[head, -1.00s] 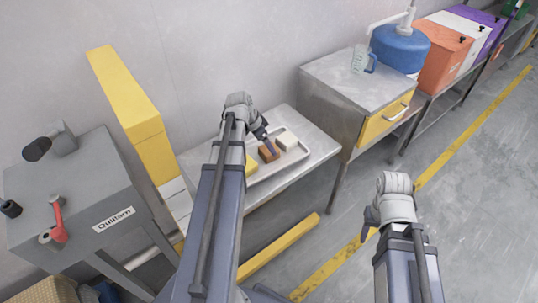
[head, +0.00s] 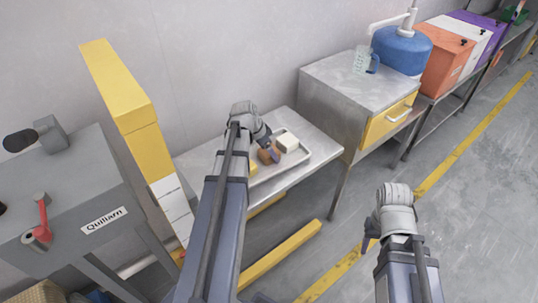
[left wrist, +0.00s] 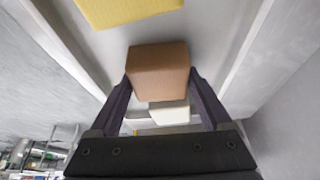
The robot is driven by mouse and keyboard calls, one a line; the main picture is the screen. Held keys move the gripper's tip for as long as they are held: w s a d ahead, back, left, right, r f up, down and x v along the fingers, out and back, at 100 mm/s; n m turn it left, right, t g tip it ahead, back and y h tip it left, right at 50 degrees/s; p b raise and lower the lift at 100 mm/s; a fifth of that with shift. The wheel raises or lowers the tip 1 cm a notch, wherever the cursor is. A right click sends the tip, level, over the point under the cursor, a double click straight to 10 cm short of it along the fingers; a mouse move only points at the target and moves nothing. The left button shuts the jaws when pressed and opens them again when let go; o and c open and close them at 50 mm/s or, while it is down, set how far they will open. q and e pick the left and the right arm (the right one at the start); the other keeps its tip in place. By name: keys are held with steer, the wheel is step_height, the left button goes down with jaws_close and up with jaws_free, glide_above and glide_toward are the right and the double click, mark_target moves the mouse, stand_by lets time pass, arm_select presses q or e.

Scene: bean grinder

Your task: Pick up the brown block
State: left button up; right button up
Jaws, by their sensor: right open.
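The brown block (head: 267,157) lies on the tray (head: 303,163), partly covered by my left gripper (head: 272,151) in the head view. In the left wrist view the brown block (left wrist: 158,68) sits between the two dark fingertips of my left gripper (left wrist: 160,80), one at each side. The fingers look close against its sides, but I cannot tell whether they press on it. My right gripper (head: 370,236) is open and empty over the floor, far from the tray.
A white block (head: 287,142) lies beside the brown block, and a yellow block (head: 252,167) on its other side. The tray stands on a metal table (head: 325,148). A grey Quillam machine (head: 60,190) and yellow post (head: 125,95) stand left; a cabinet (head: 345,85) stands right.

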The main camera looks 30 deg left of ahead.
arm_select(q)
steer(key=c, duration=1)
steer(key=shift+r, duration=0.15)
step_height(320, 180, up, 10)
steer(key=p, duration=1)
